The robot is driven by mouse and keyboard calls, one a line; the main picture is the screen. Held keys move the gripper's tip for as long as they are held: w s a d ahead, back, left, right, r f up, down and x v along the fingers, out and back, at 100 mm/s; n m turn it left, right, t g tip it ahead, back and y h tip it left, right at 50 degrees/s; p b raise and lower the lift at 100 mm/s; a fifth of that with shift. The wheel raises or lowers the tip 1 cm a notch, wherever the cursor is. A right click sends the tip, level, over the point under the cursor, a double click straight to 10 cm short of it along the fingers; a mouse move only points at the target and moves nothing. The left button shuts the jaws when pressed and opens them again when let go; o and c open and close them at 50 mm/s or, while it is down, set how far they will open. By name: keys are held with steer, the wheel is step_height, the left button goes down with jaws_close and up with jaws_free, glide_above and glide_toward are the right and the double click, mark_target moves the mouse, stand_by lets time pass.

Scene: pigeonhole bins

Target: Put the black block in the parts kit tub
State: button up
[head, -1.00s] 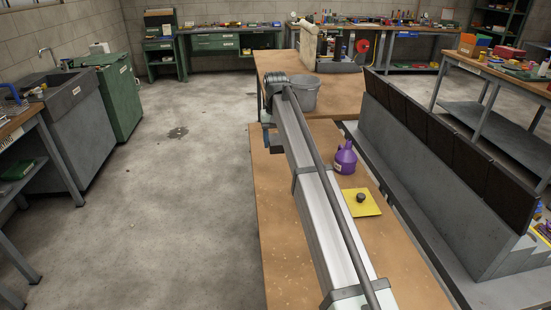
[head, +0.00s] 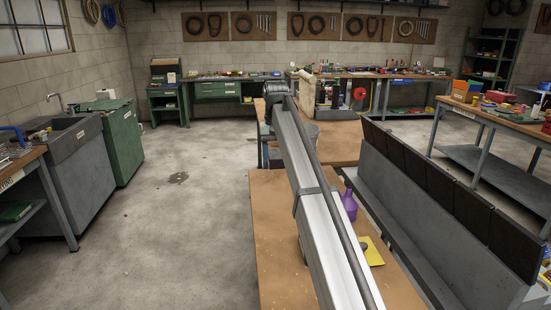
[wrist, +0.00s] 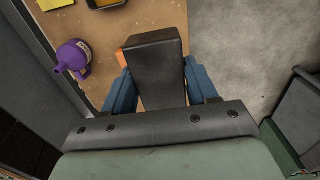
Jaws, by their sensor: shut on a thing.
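My gripper (wrist: 158,90) has blue fingers on both sides of the black block (wrist: 154,60) and is shut on it. In the wrist view the block points away from the palm, above the wooden bench and its edge by the floor. In the head view my arm hides most of the gripper, and I cannot make out the block. A grey tub (head: 308,132) is partly hidden behind my arm on the far bench. I can read no parts kit label, so I cannot tell whether this is that tub.
A purple jug (wrist: 73,57) stands on the bench (wrist: 150,18), with a yellow sheet (head: 372,252) nearer. A dark-rimmed container (wrist: 108,3) is cut off at the wrist view's top. A row of dark panels (head: 455,195) runs along the right. Floor at left is clear.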

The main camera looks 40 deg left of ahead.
steer(key=shift+w+d, duration=0.15)
steer(key=d+f+m, duration=1.7)
steer(key=f+m, duration=0.1)
steer(key=shift+s, duration=0.25)
steer(key=shift+f, duration=0.1)
stand_by(0.4)
